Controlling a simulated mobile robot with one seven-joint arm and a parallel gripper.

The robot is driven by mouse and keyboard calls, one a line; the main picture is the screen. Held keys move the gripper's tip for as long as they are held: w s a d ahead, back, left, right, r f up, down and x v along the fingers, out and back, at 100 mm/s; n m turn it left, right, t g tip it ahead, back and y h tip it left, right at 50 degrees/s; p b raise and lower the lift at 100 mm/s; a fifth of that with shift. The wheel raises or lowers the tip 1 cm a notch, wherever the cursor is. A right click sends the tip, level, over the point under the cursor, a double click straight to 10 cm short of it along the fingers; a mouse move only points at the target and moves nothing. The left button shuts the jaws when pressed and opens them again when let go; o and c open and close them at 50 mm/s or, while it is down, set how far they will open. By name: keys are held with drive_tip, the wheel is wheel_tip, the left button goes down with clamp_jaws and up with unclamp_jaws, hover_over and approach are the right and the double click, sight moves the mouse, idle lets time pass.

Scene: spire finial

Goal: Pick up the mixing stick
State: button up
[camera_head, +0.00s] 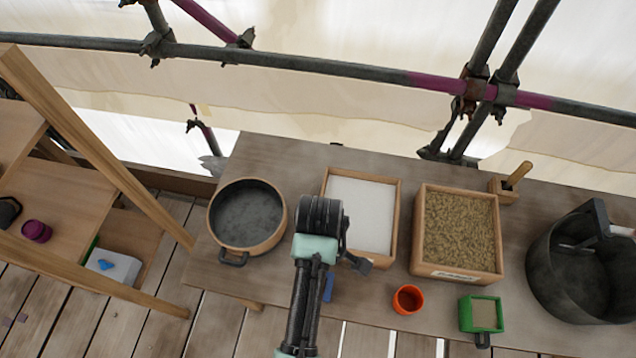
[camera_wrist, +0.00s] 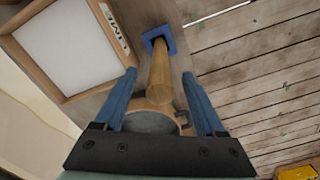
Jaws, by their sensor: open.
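A wooden stick (camera_wrist: 160,75), which looks like the mixing stick, stands in a small blue square holder (camera_wrist: 158,40) in the wrist view. My gripper (camera_wrist: 159,76) is open. Its two blue fingers lie on either side of the stick in the picture, with a visible gap on both sides. I cannot tell how deep the stick reaches between them. In the head view my arm hides the stick. A small blue piece (camera_head: 328,287) shows beside my arm there; I cannot tell whether it is the holder or a finger.
A white-filled tray (camera_head: 397,215) and a round pan (camera_head: 226,244) flank my arm on the table. To the right are a grain-filled box (camera_head: 457,272), an orange cup (camera_head: 408,300), a green box (camera_head: 482,315), a dark bucket (camera_head: 562,285) and a wooden block with a handle (camera_head: 515,178).

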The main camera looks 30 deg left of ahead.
wheel_tip(320, 180, down, 5)
drive_tip(key=shift+a+r+p, duration=0.1)
drive_tip(key=shift+r+p, duration=0.1)
drive_tip(key=shift+p, duration=0.25)
drive_tip(key=shift+c, duration=0.2)
clamp_jaws()
